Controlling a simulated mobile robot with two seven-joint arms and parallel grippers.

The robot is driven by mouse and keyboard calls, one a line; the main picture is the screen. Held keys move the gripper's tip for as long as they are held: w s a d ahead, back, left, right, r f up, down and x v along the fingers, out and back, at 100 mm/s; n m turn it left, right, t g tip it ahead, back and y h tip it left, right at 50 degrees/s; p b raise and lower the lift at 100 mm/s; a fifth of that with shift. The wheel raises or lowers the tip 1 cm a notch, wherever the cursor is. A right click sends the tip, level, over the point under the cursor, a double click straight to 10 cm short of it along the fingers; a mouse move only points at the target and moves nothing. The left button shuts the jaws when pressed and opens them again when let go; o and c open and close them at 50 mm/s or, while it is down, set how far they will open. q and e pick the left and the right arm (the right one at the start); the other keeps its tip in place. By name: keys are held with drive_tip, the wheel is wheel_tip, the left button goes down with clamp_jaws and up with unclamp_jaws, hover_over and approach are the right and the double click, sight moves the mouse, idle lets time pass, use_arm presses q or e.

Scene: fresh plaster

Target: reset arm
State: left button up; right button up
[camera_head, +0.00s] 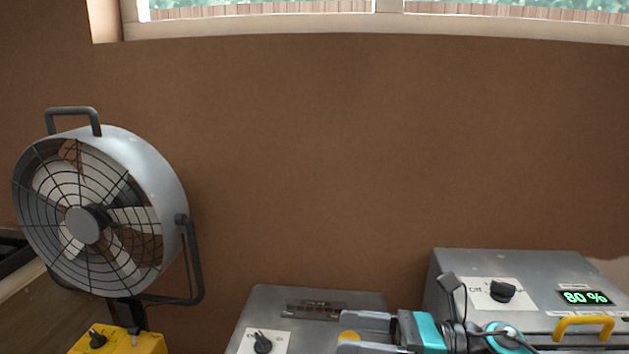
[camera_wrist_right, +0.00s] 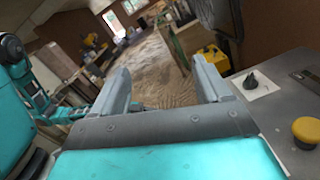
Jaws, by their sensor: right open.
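My right gripper (camera_head: 340,331) reaches in from the lower right in the head view, pointing left. It is in front of a grey metal box (camera_head: 300,294) with a dark knob (camera_head: 262,342) and a yellow button (camera_head: 348,336). In the right wrist view the two fingers of the right gripper (camera_wrist_right: 161,72) stand wide apart with nothing between them. My left gripper does not show in the head view. A teal arm of mine shows at the left of the wrist view, but no clear jaws can be made out.
A second grey box (camera_head: 520,262) with a green 80 % display (camera_head: 585,297) and a yellow handle (camera_head: 583,325) stands at the right. A large fan (camera_head: 150,165) stands at the left above a yellow box (camera_head: 130,343). The brown wall (camera_head: 300,150) behind is bare.

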drive_tip(key=s+d+f+n+t+h, duration=0.2)
drive_tip(key=f+n+h, duration=0.3)
drive_tip(key=n, duration=0.5)
drive_tip(key=s+d+f+n+t+h, duration=0.2)
drive_tip(key=d+f+n+t+h, duration=0.2)
drive_tip(key=f+n, duration=0.4)
drive_tip(key=s+d+f+n+t+h, duration=0.2)
drive_tip(key=d+f+n+t+h, duration=0.2)
drive_tip(key=n, duration=0.9)
wheel_tip(320, 180, down, 4)
drive_tip(key=shift+s+r+t+h, duration=0.15)
drive_tip(key=shift+r+t+h, duration=0.1)
drive_tip(key=shift+t+h, duration=0.5)
drive_tip(key=s+f+m+g, duration=0.1)
drive_tip(key=s+f, duration=0.1)
drive_tip(key=s+d+f+m+g+h, duration=0.1)
drive_tip(key=s+f+m, duration=0.1)
drive_tip(key=s+f+m+g, duration=0.1)
drive_tip(key=s+f+m, duration=0.1)
drive_tip(key=shift+s+d+g+h, duration=0.15)
drive_tip(key=shift+s+g+h, duration=0.1)
drive_tip(key=shift+s+h, duration=0.1)
drive_tip(key=shift+c, duration=0.2)
